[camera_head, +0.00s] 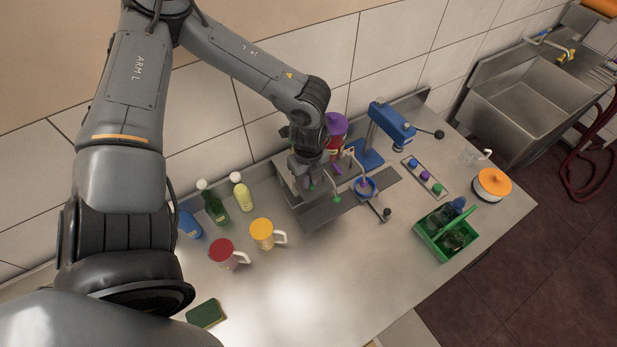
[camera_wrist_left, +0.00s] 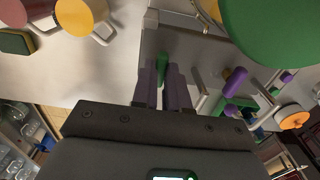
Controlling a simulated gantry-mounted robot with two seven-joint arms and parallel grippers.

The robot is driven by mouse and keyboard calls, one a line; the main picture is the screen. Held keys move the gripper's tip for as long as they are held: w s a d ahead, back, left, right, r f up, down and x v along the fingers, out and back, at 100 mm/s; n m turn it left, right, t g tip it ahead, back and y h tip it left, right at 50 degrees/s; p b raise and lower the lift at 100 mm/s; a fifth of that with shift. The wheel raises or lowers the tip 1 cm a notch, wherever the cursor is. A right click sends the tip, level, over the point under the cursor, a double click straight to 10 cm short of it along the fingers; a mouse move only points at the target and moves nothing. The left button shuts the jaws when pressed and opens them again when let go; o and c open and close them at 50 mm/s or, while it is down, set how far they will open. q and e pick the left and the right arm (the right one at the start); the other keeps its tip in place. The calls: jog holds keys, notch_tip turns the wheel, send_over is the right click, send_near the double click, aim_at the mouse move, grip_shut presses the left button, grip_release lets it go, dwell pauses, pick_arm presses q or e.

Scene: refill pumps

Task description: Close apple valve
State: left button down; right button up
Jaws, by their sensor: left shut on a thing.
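My left gripper (camera_head: 306,182) is at the dispenser station by the wall, reaching down from above. In the left wrist view its fingers (camera_wrist_left: 165,88) are closed around a green valve handle (camera_wrist_left: 162,62), whose end shows between and beyond them. A purple valve handle (camera_wrist_left: 234,80) stands to the right of it, apart from the fingers. A large green rounded surface (camera_wrist_left: 270,28) fills the upper right of the wrist view. The right gripper is not in view.
A red dispenser with a purple lid (camera_head: 336,123) stands close beside my wrist. A blue press (camera_head: 392,123) is to its right. A green crate (camera_head: 446,238) is right. The front middle counter is clear.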

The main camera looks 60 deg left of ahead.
pick_arm(q)
jog(key=shift+f+m+b, duration=0.15)
jog(key=shift+m+b, duration=0.65)
jog(key=shift+b, duration=0.3)
jog(key=m+b, duration=0.6)
jog(key=m, duration=0.1)
jog(key=m+b, duration=0.2)
jog(key=m, duration=0.2)
jog(key=shift+m, duration=0.3)
jog(key=m+b, duration=0.2)
jog(key=m, duration=0.2)
jog(key=shift+m, duration=0.3)
jog(key=shift+r, duration=0.2)
jog(key=c, duration=1.1)
grip_release()
jog(key=shift+c, duration=0.2)
